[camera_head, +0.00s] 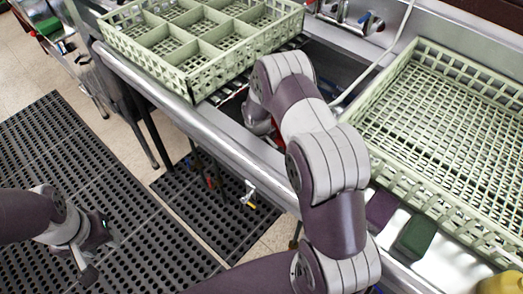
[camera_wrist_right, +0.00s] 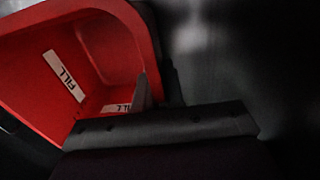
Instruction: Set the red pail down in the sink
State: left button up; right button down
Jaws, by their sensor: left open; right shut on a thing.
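The red pail (camera_wrist_right: 95,65) fills the left of the right wrist view, seen into its open top, with white "FILL" labels inside. My right gripper (camera_wrist_right: 143,95) is shut on the pail at its rim. In the head view my right arm reaches over the sink (camera_head: 333,68) and hides most of the basin. Only a small red patch, likely the pail (camera_head: 276,130), shows beside my right wrist. I cannot tell whether the pail touches the sink floor. My left gripper (camera_head: 98,254) is open and empty, low over the floor mat.
A pale green compartment rack (camera_head: 195,68) stands on the counter left of the sink. A larger green rack (camera_head: 440,130) stands to the right. A purple sponge (camera_head: 381,208) and a green sponge (camera_head: 415,238) lie at the right front. A faucet (camera_head: 345,14) is behind the sink.

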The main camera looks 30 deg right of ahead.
jog(key=c, duration=1.2)
grip_release()
jog(key=r, duration=0.8)
jog(key=a+r+p, duration=0.1)
jog(key=r, duration=0.3)
jog(key=shift+s+r, duration=0.25)
jog(key=shift+r, duration=0.05)
